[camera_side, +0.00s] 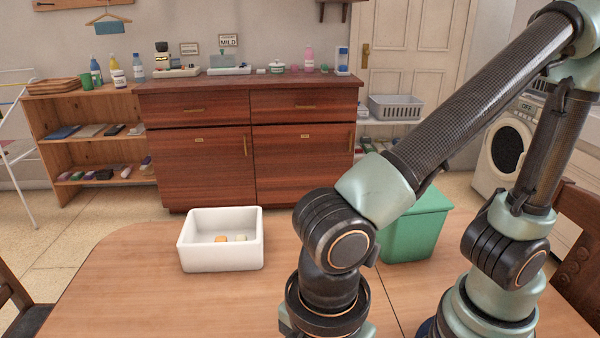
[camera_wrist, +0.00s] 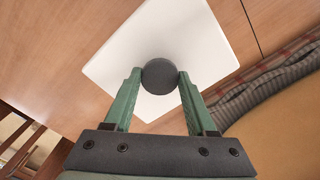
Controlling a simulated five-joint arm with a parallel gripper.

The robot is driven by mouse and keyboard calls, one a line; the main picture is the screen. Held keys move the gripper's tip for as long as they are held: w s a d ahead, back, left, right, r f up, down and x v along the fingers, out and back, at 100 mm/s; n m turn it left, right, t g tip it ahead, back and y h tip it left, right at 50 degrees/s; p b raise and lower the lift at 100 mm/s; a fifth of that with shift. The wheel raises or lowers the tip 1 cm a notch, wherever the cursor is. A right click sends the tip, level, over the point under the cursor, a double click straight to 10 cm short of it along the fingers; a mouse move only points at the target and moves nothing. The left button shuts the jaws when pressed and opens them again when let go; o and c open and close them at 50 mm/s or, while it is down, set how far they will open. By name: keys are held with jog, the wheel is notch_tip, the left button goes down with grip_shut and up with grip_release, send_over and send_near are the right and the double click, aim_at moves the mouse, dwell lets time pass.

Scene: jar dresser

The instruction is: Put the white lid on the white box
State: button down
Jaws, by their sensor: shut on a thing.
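The white box (camera_side: 222,256) stands open on the wooden table in the side view, left of my arm. Small orange and pale items lie inside it. The white lid (camera_wrist: 204,38) shows in the wrist view as a flat white square with a round dark grey knob (camera_wrist: 159,76). My gripper (camera_wrist: 159,80) is shut on the knob, with one green finger on each side. Whether the lid rests on the table or hangs above it I cannot tell. In the side view the gripper and lid are out of sight below the frame or behind my arm.
A green box (camera_side: 412,228) stands on the table behind my arm, to the right of the white box. The table (camera_side: 130,275) is clear left of the white box. A chair (camera_side: 22,305) is at the left edge, and a dresser (camera_side: 200,165) stands behind the table.

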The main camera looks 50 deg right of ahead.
notch_tip(320, 180, down, 11)
jog(key=shift+f, duration=0.1)
dwell(0.4)
jog(key=shift+f, duration=0.1)
jog(key=shift+c, duration=1)
grip_release()
notch_tip(320, 180, up, 12)
jog(key=shift+w+r, duration=0.1)
jog(key=shift+w, duration=0.05)
jog(key=w+d+r+m+t, duration=0.2)
jog(key=w+d+r+m, duration=0.1)
jog(key=w+d+m, duration=0.3)
jog(key=w+d+r+m+t+y, duration=0.1)
jog(key=w+d+r+m+t, duration=0.1)
jog(key=w+d+m, duration=0.5)
jog(key=w+d+r, duration=0.1)
jog(key=d, duration=0.2)
jog(key=shift+r, duration=0.25)
jog(key=shift+o, duration=0.4)
jog(key=w+d+r+m+t+h, duration=0.1)
jog(key=d+r+m, duration=0.1)
jog(key=d+m, duration=0.3)
jog(key=d, duration=0.3)
jog(key=shift+d+t, duration=0.25)
jog(key=shift+t, duration=0.05)
